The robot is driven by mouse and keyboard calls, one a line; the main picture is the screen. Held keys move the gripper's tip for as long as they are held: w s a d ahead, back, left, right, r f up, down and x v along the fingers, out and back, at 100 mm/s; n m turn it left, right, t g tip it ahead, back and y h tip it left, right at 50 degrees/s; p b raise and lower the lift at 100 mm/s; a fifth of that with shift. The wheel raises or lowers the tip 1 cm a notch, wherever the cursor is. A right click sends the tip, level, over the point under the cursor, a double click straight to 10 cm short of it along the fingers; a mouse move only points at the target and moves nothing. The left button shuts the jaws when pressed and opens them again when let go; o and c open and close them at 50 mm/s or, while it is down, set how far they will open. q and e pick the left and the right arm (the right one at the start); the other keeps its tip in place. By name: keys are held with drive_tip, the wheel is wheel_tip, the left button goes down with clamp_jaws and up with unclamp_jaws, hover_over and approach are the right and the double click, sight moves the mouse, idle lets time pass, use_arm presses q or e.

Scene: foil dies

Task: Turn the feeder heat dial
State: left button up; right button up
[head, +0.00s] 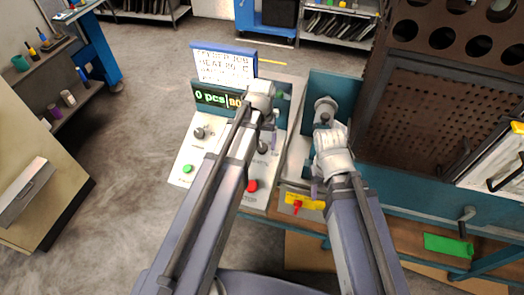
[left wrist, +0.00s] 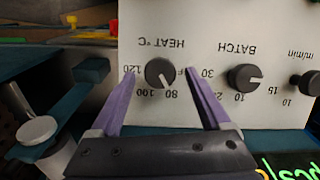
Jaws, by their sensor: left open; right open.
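The feeder heat dial (left wrist: 160,72) is a round black knob with a white pointer line, on a white panel marked HEAT °C. The left wrist view shows it upside down, with the pointer toward the 80 mark. My left gripper (left wrist: 160,82) is open, its purple fingers on either side of the dial with gaps visible; whether they touch it I cannot tell. In the head view the dial (head: 262,147) shows partly beside my left gripper (head: 270,137). My right gripper (head: 316,188) is open near the yellow plate, its fingers partly hidden.
The batch dial (left wrist: 244,77) and m/min dial (left wrist: 307,83) sit beside the heat dial. The panel carries a green button (head: 187,169), a red button (head: 252,185) and a display (head: 208,98). A sign (head: 224,66) mentions HEAT 80. A yellow plate with red handle (head: 297,205) is nearby.

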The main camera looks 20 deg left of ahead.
use_arm(q)
drive_tip(key=shift+f+b, duration=0.35)
drive_tip(key=shift+f, duration=0.4)
drive_tip(key=shift+r, duration=0.1)
clamp_jaws()
